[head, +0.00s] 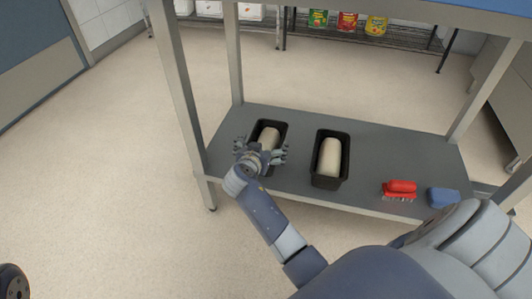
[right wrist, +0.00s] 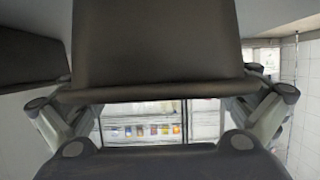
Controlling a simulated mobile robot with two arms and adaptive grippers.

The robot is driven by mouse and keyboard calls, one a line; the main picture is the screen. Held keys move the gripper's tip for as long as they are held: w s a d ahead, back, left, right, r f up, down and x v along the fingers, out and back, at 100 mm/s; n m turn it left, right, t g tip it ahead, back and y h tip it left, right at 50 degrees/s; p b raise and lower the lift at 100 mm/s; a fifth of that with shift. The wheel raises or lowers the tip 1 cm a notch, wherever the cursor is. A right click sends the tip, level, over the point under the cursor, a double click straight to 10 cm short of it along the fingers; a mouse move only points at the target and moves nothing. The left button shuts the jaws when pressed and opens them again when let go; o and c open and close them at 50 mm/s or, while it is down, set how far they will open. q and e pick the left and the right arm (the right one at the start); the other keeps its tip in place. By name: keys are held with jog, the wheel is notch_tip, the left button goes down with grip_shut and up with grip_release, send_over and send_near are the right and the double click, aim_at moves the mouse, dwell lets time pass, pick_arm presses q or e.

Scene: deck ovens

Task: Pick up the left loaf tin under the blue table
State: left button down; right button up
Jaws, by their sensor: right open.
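The left loaf tin (head: 281,130) is dark, holds a pale loaf, and sits on the grey lower shelf of the blue table. My right gripper (head: 262,151) is at its near end, open, with one finger on either side of the tin. In the right wrist view the tin's dark wall (right wrist: 155,45) fills the upper middle between the spread fingers (right wrist: 160,88). I cannot tell whether the fingers touch it.
A second dark tin (head: 318,172) with a loaf stands to the right on the shelf (head: 385,150). A red brush (head: 401,187) and a blue sponge (head: 443,197) lie farther right. Table legs (head: 181,90) and the blue tabletop (head: 400,8) bound the space.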

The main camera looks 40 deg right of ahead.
jog(key=shift+w+d+f, duration=0.1)
jog(key=shift+w+d, duration=0.1)
jog(key=shift+d, duration=0.05)
jog(key=shift+c, duration=0.6)
jog(key=c, duration=0.8)
jog(key=shift+c, duration=0.2)
jog(key=shift+r, duration=0.2)
